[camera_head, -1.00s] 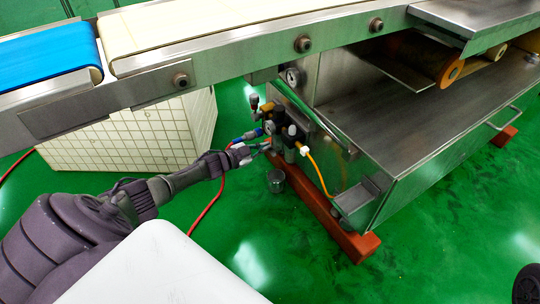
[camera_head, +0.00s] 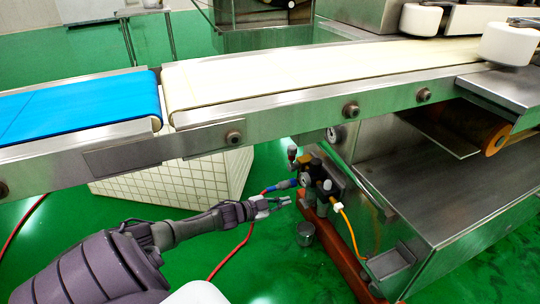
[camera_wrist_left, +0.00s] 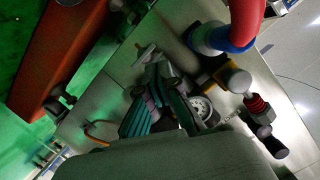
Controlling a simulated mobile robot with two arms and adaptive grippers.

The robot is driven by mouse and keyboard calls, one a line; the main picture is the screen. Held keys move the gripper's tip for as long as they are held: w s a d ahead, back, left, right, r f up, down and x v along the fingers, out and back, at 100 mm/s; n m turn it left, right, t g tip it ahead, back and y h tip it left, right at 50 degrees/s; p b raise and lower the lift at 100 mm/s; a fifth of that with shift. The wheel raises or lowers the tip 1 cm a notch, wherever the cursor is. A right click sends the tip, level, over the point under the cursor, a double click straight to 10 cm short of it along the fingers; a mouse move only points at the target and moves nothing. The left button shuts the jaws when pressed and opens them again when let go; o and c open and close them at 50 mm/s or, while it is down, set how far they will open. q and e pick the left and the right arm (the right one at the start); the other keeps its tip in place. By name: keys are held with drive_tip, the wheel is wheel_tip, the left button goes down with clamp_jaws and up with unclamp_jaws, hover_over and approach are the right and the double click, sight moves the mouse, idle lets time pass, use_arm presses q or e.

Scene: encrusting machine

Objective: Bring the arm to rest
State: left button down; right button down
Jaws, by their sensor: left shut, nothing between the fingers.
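My left arm comes in from the lower left of the head view. Its left gripper (camera_head: 279,202) is shut and empty, just left of the air valve unit (camera_head: 318,182) on the machine's side. The valve unit has a round gauge, dark knobs and a blue fitting. In the left wrist view the gripper fingers (camera_wrist_left: 150,110) show in front of the same unit, with its gauge (camera_wrist_left: 202,108) and the blue and red hose end (camera_wrist_left: 222,38) close by. I cannot tell whether the fingers touch the unit. My right gripper is not in view.
A conveyor with a blue belt (camera_head: 70,108) and a cream belt (camera_head: 300,75) runs above the arm. A white tiled block (camera_head: 190,178) stands behind it. A metal cup (camera_head: 305,233) is near the red-brown beam (camera_head: 345,255). Green floor is open below.

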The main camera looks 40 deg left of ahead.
use_arm(q)
drive_tip(key=v, duration=0.6)
drive_tip(key=shift+s+r, duration=0.15)
drive_tip(key=shift+s, duration=0.15)
